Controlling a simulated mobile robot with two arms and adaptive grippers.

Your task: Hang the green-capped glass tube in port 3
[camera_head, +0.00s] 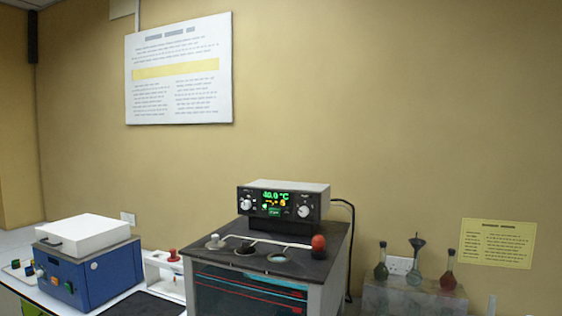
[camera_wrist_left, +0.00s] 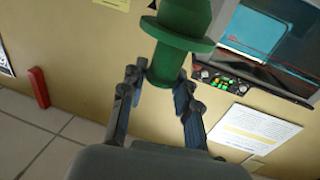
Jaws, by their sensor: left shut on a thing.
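In the left wrist view my left gripper (camera_wrist_left: 160,82) is shut on the narrow stem of a green cap (camera_wrist_left: 178,36). The cap has a wide flange and a thicker part that runs out of the top of the picture. The glass tube under it cannot be made out clearly. In the head view the bath (camera_head: 270,251) has a dark top with a row of ports. Port numbers are not readable. Neither gripper shows in the head view.
A controller (camera_head: 283,201) reading 40.0 °C stands at the back of the bath. A white rack (camera_head: 160,270) with a red-capped piece and a blue box (camera_head: 90,275) with a white lid stand left. Several flasks (camera_head: 415,265) stand on a block at right.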

